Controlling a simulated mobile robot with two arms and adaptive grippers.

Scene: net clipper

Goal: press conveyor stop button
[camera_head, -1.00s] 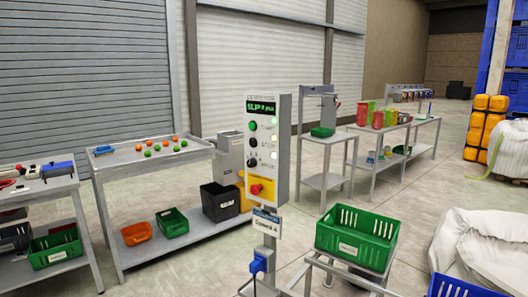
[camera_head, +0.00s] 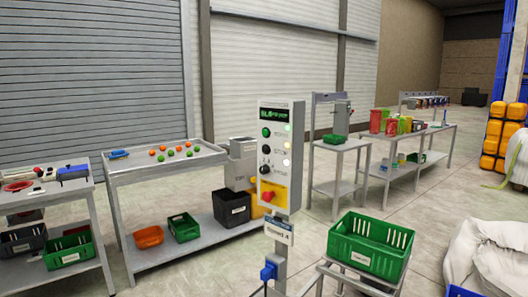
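A grey control box (camera_head: 281,160) stands upright on a post near the middle of the view. Its dark display (camera_head: 275,115) shows green text too small to read surely. Below it are a green button (camera_head: 266,132), a dark button (camera_head: 266,148) and a black knob (camera_head: 265,169), with lit lamps to their right. A red mushroom button (camera_head: 267,196) sits on a yellow panel (camera_head: 278,198) at the bottom of the box. Neither of my grippers is in view.
A green crate (camera_head: 369,243) rests on a frame just right of the post. A metal table (camera_head: 165,172) with orange and green balls stands to the left, with bins on its lower shelf. A white sack (camera_head: 490,245) lies at the right. Floor shows between them.

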